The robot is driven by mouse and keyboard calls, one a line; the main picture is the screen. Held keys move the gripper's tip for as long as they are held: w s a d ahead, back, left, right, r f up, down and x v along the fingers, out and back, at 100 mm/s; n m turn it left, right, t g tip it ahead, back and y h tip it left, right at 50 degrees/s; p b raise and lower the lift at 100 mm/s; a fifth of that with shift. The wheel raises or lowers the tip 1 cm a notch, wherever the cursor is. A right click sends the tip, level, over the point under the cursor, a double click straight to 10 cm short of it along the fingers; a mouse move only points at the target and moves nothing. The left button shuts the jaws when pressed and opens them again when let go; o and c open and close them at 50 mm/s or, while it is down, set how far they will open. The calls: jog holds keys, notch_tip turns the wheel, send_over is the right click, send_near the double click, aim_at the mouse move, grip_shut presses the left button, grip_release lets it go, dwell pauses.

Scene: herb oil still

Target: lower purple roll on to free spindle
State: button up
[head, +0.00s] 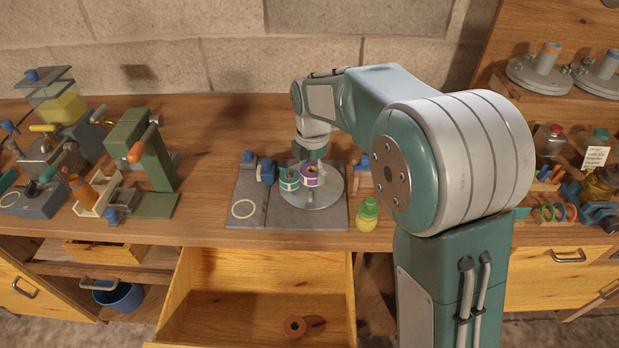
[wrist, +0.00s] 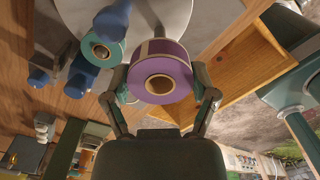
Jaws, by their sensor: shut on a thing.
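The purple roll (head: 311,179) is a short roll with a pale band and a hole through its middle. I cannot tell how high the roll is above the turntable.
The turntable is on a grey base plate (head: 248,215) with blue knobs (head: 265,170). A yellow-green bottle (head: 367,213) stands close on the right. A green press (head: 150,150) stands left. An open drawer (head: 255,295) below holds an orange-brown roll (head: 294,326).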

aim_at(311, 191)
jog(key=shift+a+f, duration=0.15)
jog(key=shift+f, duration=0.35)
jog(key=shift+a+f, duration=0.15)
jog(key=shift+f, duration=0.35)
jog(key=shift+d+f, duration=0.2)
jog(key=shift+f, duration=0.55)
jog(key=shift+s+r, duration=0.1)
jog(key=shift+r, duration=0.05)
jog(key=shift+f, duration=0.95)
jog(key=shift+f, duration=0.15)
jog(key=shift+f, duration=0.75)
jog(key=shift+f, duration=0.4)
